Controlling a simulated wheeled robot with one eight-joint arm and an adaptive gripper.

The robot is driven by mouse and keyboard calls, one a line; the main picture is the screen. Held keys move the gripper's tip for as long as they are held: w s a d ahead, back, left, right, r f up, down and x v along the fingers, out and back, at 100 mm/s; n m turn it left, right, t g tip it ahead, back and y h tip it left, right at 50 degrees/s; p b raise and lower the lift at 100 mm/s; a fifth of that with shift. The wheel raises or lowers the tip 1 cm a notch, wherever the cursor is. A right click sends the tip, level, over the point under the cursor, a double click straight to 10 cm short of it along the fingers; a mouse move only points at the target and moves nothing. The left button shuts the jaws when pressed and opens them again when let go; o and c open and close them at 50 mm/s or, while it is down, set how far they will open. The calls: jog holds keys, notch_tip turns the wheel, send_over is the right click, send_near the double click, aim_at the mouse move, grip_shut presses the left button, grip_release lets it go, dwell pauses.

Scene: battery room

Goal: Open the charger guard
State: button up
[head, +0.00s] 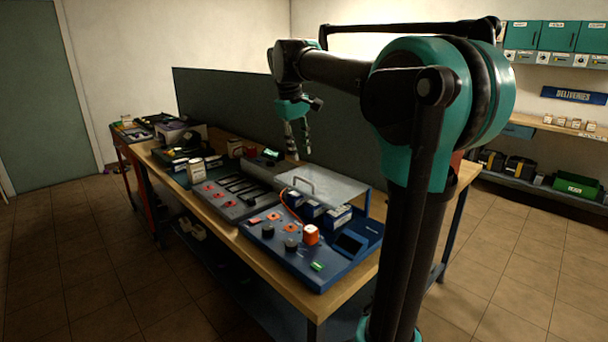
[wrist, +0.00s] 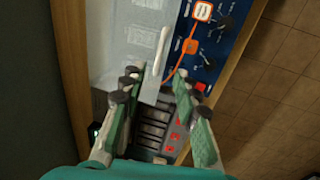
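My gripper (head: 298,150) hangs above the bench behind the guard's left end, pointing down. In the wrist view my gripper (wrist: 165,85) is open, its fingers wide apart with nothing between them. The guard's hinge is not clear.
A grey slotted tray (head: 232,193) with red markings lies left of the charger. An orange cable (head: 290,205) and an orange-and-white knob (head: 311,235) are near the guard. A dark partition (head: 225,105) stands behind the bench. Tins and boxes crowd the far end.

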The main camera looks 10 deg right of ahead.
aim_at(304, 180)
jog(key=f, duration=0.3)
jog(key=d+f, duration=0.1)
jog(key=f, duration=0.2)
jog(key=w+f, duration=0.1)
jog(key=f, duration=0.2)
jog(key=shift+d, duration=0.2)
grip_shut()
jog(key=shift+r, duration=0.1)
